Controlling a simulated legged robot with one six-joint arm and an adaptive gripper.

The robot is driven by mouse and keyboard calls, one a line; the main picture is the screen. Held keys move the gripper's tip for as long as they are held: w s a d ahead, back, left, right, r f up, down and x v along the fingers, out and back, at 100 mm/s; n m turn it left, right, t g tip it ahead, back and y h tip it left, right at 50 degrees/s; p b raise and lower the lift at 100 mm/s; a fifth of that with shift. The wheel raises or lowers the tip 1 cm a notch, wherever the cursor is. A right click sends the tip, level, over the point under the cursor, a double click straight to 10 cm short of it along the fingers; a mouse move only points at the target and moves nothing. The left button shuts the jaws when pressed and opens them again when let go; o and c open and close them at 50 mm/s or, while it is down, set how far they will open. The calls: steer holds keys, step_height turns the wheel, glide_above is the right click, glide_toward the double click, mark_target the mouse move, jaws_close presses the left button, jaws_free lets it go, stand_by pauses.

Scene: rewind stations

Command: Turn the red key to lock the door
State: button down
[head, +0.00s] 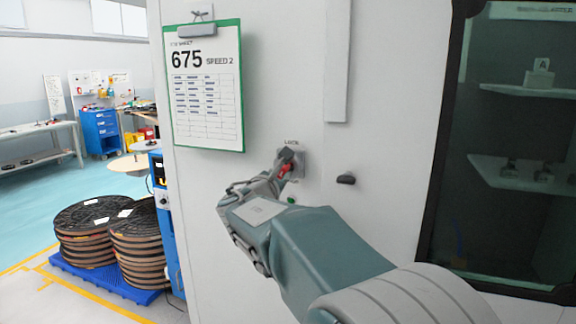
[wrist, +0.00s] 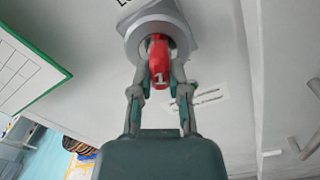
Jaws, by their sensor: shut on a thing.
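In the head view the red key (head: 286,169) shows as a small red patch at the fingertips of my gripper (head: 283,165). The lock plate (head: 299,161) is under a "LOCK" label. My fingers hide part of the key and lock there.
A green clipboard (head: 241,60) with a "675 SPEED 2" sheet hangs up and left of the lock. A dark knob (head: 346,179) is right of it. A dark glass window (head: 500,225) is further right. Stacked reels (head: 85,222) stand on a blue pallet at left.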

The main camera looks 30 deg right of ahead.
steer(key=shift+n, duration=0.3)
steer(key=n, duration=0.4)
steer(key=shift+d, duration=0.1)
steer(key=c, duration=0.5)
jaws_free()
steer(key=shift+n, duration=0.4)
steer(key=shift+c, duration=0.2)
